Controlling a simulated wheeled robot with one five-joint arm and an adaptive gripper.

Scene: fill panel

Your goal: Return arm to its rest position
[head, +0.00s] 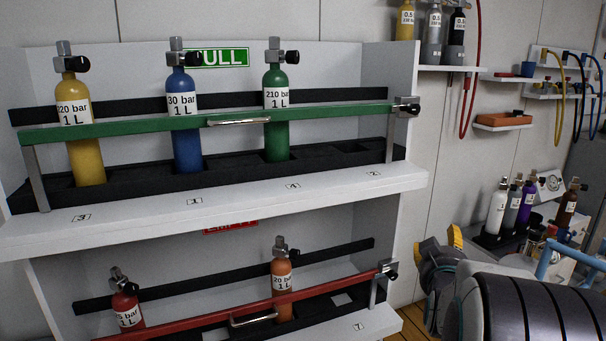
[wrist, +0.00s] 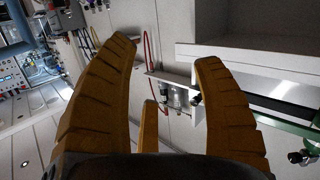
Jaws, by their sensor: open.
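My arm shows at the lower right of the head view, beside the rack. My gripper (wrist: 168,95) shows in the wrist view with its yellow fingers spread wide and nothing between them. In the head view a small yellow part of it (head: 455,238) shows at the arm's far end, right of the rack and apart from it.
A white rack (head: 300,200) fills the left. Yellow (head: 87,150), blue (head: 186,140) and green (head: 277,130) cylinders stand on its upper shelf behind a green bar (head: 160,125). Red (head: 125,310) and orange (head: 282,290) cylinders stand below, behind a red bar (head: 330,288). Wall shelves and a cluttered bench are at right.

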